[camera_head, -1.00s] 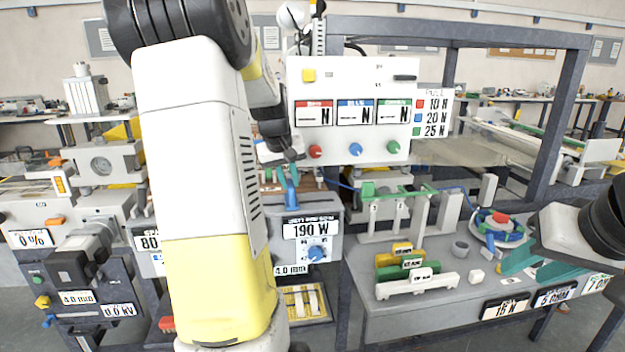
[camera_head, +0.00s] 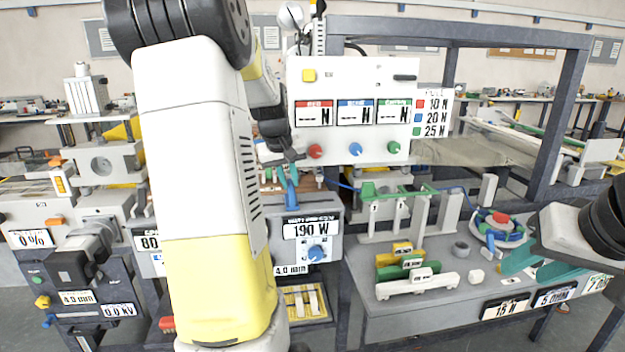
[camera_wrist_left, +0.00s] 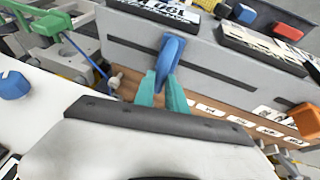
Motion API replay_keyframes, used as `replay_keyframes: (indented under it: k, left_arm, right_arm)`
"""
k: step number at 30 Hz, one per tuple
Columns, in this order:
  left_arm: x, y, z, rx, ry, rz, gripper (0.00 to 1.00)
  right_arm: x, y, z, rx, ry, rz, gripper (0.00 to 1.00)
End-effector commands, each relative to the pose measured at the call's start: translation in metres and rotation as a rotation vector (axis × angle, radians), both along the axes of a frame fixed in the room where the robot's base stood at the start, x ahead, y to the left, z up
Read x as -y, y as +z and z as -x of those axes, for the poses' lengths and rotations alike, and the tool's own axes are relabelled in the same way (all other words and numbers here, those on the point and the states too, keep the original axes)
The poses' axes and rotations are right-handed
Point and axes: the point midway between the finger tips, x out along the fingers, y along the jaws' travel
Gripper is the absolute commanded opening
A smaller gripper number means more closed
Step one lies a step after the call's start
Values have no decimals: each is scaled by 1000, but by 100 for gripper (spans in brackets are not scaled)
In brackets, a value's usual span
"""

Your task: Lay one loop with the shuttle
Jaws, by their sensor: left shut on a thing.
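My left gripper (camera_head: 287,176) has teal fingers shut on a blue shuttle (camera_head: 291,198) in front of the grey box marked 190 W. In the left wrist view the blue shuttle (camera_wrist_left: 169,56) sticks out beyond the teal fingertips (camera_wrist_left: 163,95), over a brown strip beside the box's grey wall. A blue cord (camera_wrist_left: 84,56) runs near the shuttle toward a green hooked piece (camera_wrist_left: 50,24). I cannot tell whether a loop lies around anything. My right gripper (camera_head: 540,265) is at the right, over the grey table, with teal fingers partly seen.
The panel with red, blue and green knobs (camera_head: 355,150) stands behind the left gripper. The 190 W box (camera_head: 330,225) is just below it. Green hooked posts (camera_head: 400,192), coloured gauge blocks (camera_head: 410,265) and a blue ring spool (camera_head: 500,230) stand on the table (camera_head: 400,312).

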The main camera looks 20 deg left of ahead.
Motion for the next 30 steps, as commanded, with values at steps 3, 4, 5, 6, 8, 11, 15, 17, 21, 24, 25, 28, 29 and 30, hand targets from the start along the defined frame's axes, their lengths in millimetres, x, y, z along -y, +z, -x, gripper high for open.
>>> replay_keyframes:
  k: [3, 4, 5, 6, 8, 11, 15, 17, 21, 24, 25, 28, 29, 30]
  left_arm:
    - [0, 1, 0, 2, 0, -1, 0]
    - [0, 1, 0, 2, 0, -1, 0]
    - [0, 1, 0, 2, 0, -1, 0]
    - [0, 1, 0, 2, 0, -1, 0]
    - [0, 1, 0, 2, 0, -1, 0]
    - [0, 1, 0, 2, 0, -1, 0]
    - [0, 1, 0, 3, 1, -2, 0]
    - [2, 1, -2, 2, -1, -1, 0]
    - [24, 1, -15, 3, -8, 0, 0]
    - [47, 1, -29, 4, -9, 1, 0]
    - [53, 1, -33, 4, -10, 0, 0]
    - [71, 1, -44, 3, -8, 0, 0]
    - [75, 1, -47, 3, -8, 0, 0]
    - [79, 1, -49, 4, -5, 1, 0]
  right_arm:
    - [0, 0, 0, 0, 0, 0, 38]
    - [0, 0, 0, 0, 0, 0, 38]
    - [0, 0, 0, 0, 0, 0, 38]
    - [0, 0, 0, 0, 0, 0, 38]
    - [0, 0, 0, 0, 0, 0, 38]
    - [0, 0, 0, 0, 0, 0, 38]
    - [0, 0, 0, 0, 0, 0, 38]
    - [0, 0, 0, 0, 0, 0, 38]
    - [0, 0, 0, 0, 0, 0, 38]
    - [0, 0, 0, 0, 0, 0, 38]
    - [0, 0, 0, 0, 0, 0, 38]
    - [0, 0, 0, 0, 0, 0, 38]
    - [0, 0, 0, 0, 0, 0, 38]
    - [0, 0, 0, 0, 0, 0, 38]
